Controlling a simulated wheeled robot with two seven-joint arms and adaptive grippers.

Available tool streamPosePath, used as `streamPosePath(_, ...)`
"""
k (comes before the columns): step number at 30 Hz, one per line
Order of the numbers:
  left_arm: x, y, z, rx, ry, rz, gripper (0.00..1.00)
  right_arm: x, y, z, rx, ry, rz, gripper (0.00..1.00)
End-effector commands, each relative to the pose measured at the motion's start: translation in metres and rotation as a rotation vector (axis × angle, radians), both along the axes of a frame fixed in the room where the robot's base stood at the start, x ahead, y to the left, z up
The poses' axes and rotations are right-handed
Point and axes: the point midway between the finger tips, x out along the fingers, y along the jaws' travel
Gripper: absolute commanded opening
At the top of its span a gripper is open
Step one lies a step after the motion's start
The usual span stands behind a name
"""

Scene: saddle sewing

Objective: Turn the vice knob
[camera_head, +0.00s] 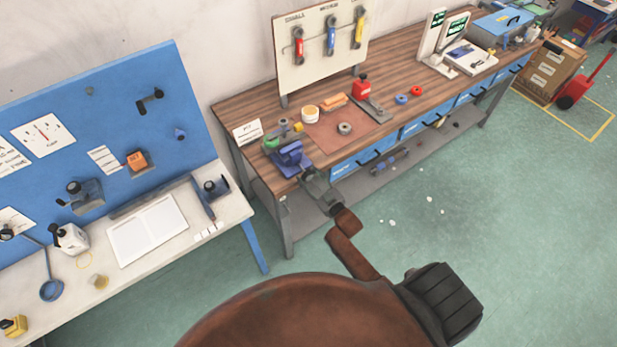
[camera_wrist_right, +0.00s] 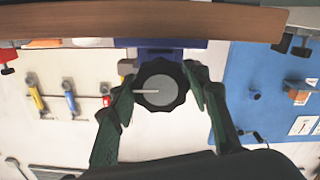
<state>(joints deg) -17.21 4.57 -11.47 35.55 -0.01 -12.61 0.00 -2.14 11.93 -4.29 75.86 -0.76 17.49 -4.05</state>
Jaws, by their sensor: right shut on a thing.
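The blue vice (camera_head: 290,154) sits at the near left corner of the wooden workbench. Its knob (camera_wrist_right: 160,89) shows in the right wrist view as a dark lobed wheel with a grey centre and a pale line pointing left. My right gripper (camera_head: 307,174) reaches the front of the vice and hides the knob in the head view. In the wrist view the fingers of my right gripper (camera_wrist_right: 158,95) are closed on the knob from both sides. My left gripper is in neither view.
The workbench (camera_head: 225,110) carries a white sign (camera_head: 247,132), a white jar (camera_head: 310,114) and a red tool (camera_head: 362,88) near the vice. A tool board (camera_head: 315,65) stands behind. A white table with a blue panel (camera_head: 130,90) is at left. The floor in front is mostly open.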

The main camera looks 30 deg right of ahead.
Motion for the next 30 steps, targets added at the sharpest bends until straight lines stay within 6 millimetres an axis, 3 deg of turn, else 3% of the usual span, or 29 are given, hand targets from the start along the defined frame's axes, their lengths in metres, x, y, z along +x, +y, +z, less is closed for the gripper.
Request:
streamPosePath(15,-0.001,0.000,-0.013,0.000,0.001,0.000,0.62,-0.001,0.001,-0.002,-0.380,-0.029,0.002,0.19)
streamPosePath(30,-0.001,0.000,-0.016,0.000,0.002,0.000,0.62,0.000,0.001,-0.001,-0.479,-0.037,0.002,0.19)
